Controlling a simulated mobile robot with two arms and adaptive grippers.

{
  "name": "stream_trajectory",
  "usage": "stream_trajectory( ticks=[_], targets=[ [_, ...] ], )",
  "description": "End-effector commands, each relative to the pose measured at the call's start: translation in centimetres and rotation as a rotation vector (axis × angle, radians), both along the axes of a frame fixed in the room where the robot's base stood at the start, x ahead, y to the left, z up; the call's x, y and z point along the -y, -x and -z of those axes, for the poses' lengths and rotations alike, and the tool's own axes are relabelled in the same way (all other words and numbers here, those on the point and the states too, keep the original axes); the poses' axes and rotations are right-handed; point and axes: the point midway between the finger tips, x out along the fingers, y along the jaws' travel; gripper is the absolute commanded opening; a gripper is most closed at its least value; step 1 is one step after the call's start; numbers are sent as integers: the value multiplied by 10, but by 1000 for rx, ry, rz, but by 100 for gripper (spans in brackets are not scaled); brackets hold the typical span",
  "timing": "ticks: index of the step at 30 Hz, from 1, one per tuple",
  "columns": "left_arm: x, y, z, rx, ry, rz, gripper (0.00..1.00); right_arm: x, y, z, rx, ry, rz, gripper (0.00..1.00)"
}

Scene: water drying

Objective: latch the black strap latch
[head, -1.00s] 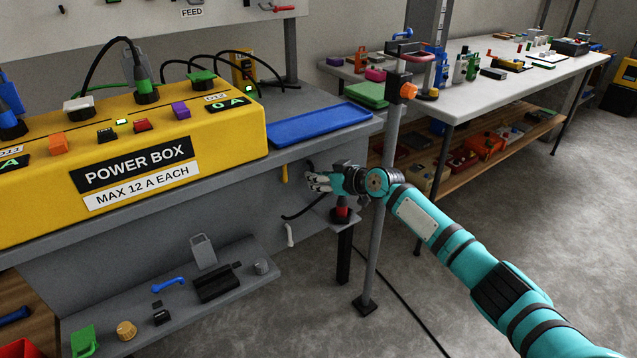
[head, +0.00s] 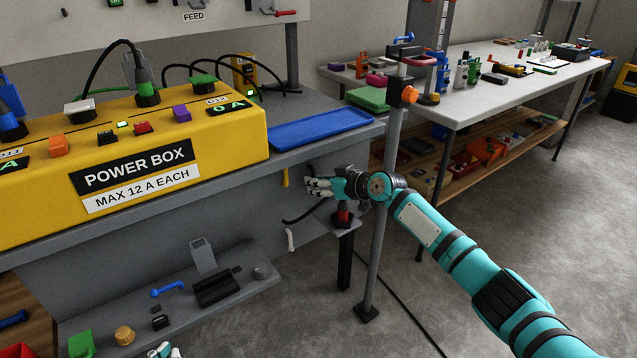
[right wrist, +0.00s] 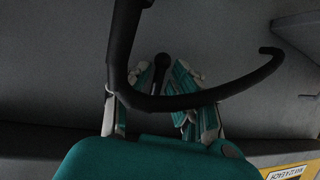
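My right gripper (head: 320,187) is at the front face of the grey bench, below the blue tray. Its teal and white fingers (right wrist: 164,100) stand apart in the right wrist view. A slim black piece with a rounded end (right wrist: 162,62) shows between them; I cannot tell if they touch it. A thick black curved strip (right wrist: 190,102) crosses in front of the fingers; a black curved strand (head: 297,219) also hangs below the gripper in the head view. I cannot tell which black part is the strap latch. My left gripper (head: 163,351) shows only a tip at the bottom edge.
The yellow power box (head: 222,135) and blue tray (head: 320,128) are on the bench. A grey post (head: 383,230) stands right beside my right wrist. A lower shelf (head: 110,335) holds several small parts. Open floor (head: 560,220) lies to the right.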

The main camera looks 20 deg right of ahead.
Motion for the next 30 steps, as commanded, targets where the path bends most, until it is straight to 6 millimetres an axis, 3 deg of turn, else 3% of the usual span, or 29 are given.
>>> stream_trajectory(
  ticks=[8, 21, 30],
  targets=[
    [0, 0, 0, -2, 0, 0, 0, 8, 10, -5, 2, 1, 1, 23],
    [0, 0, 0, -2, 0, 0, 0, 49, 78, -37, -1, 2, 1, 23],
    [0, 0, 0, -2, 0, 0, 0, 58, 95, -45, 0, -1, 0, 23]
  ],
)
